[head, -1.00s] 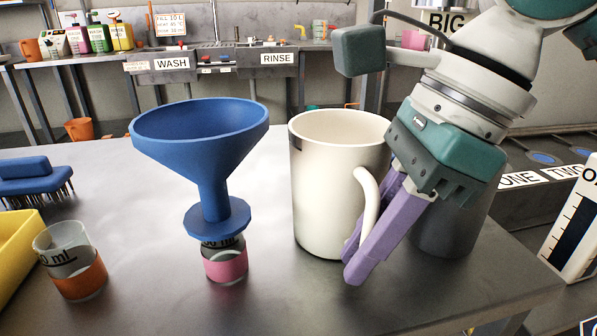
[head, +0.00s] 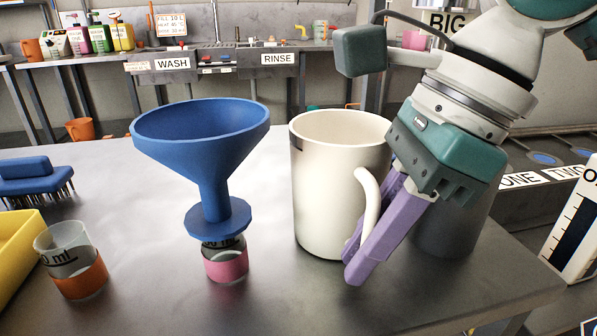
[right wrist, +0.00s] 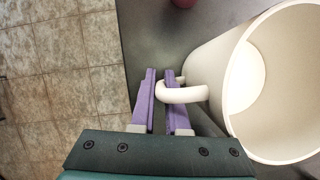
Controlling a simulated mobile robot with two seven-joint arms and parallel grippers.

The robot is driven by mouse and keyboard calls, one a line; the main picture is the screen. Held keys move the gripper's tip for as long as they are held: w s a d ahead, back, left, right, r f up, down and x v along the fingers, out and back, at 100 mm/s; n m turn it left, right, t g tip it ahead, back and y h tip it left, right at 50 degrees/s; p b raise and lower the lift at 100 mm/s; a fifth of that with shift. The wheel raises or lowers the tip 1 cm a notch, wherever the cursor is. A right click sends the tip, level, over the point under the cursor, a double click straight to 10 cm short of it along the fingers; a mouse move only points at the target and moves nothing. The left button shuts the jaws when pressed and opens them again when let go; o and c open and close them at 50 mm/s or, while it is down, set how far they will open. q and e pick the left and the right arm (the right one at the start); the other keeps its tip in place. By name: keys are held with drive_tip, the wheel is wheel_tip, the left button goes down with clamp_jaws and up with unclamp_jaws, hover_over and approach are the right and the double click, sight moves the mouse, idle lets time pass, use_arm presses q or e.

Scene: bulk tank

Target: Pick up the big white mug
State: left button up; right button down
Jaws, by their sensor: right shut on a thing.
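The big white mug (head: 325,185) stands upright on the metal table, its handle (head: 369,200) turned toward my right gripper. My right gripper (head: 358,262) has its purple fingers at the handle. In the right wrist view the fingers (right wrist: 160,78) are close together, shut on the handle (right wrist: 182,94), with one finger inside its loop. The mug (right wrist: 235,70) looks empty inside. In the head view the mug's base appears to rest on the table. My left gripper is not in view.
A blue funnel (head: 205,140) sits on a pink-banded small beaker (head: 227,264) left of the mug. An orange-banded beaker (head: 75,270), yellow bin (head: 15,255) and blue brush (head: 30,170) are further left. A grey container (head: 455,220) stands close behind my right gripper.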

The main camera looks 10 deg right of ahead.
drive_tip(key=shift+r, duration=0.25)
